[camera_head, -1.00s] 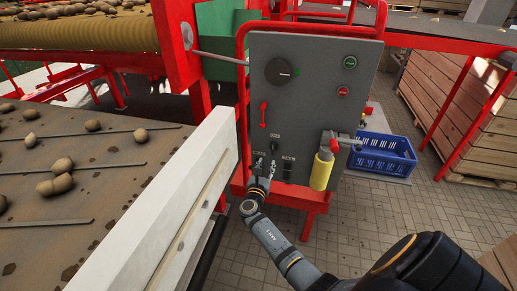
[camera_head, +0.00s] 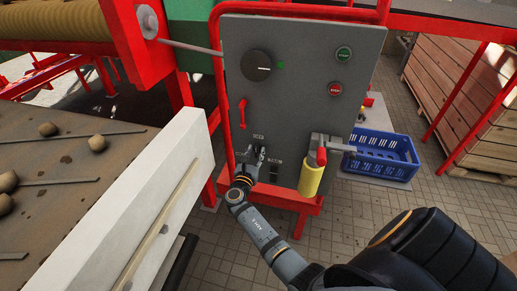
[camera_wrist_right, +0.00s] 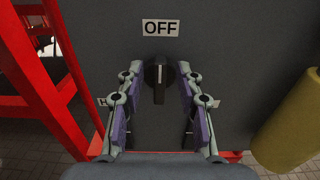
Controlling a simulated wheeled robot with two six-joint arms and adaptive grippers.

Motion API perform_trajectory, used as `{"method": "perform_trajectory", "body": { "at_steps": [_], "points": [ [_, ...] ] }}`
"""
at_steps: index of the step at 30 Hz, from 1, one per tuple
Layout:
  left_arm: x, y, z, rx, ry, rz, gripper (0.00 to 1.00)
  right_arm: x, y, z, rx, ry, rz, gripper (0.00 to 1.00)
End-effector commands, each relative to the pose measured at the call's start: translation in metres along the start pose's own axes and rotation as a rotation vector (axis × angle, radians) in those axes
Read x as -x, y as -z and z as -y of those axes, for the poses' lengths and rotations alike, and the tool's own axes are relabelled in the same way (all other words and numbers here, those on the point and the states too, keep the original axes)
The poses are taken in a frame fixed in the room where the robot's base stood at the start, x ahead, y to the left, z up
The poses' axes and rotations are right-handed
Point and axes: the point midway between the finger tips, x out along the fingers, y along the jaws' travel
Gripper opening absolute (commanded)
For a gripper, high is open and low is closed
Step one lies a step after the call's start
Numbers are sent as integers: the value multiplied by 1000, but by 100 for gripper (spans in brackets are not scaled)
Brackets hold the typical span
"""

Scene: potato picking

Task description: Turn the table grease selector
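The selector (camera_wrist_right: 158,82) is a small black knob with a white line, under a white label reading OFF (camera_wrist_right: 160,28). Its white line points up toward OFF in the right wrist view. My right gripper (camera_wrist_right: 158,88) is open, with one finger on each side of the knob and a visible gap on both sides. In the head view my right gripper (camera_head: 252,160) is at the lower left of the grey control panel (camera_head: 300,95) and largely hides the selector. Further small labels beside the knob are partly covered by the fingers. My left gripper is not in view.
A white-edged table (camera_head: 165,195) with potatoes stands close on the left. A blue crate (camera_head: 380,158) is behind on the right.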

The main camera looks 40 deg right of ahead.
Motion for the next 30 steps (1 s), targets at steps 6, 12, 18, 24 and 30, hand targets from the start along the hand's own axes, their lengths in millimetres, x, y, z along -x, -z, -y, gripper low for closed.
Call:
{"method": "perform_trajectory", "body": {
  "at_steps": [6,12,18,24,30],
  "points": [
    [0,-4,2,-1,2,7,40,0,0,0,0,0,0,36],
    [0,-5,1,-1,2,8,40,0,0,0,0,0,0,9],
    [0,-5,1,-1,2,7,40,0,0,0,0,0,0,0],
    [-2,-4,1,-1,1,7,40,0,1,0,-15,0,0,0],
    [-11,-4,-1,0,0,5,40,0,3,2,-93,0,0,0]
  ]
}}
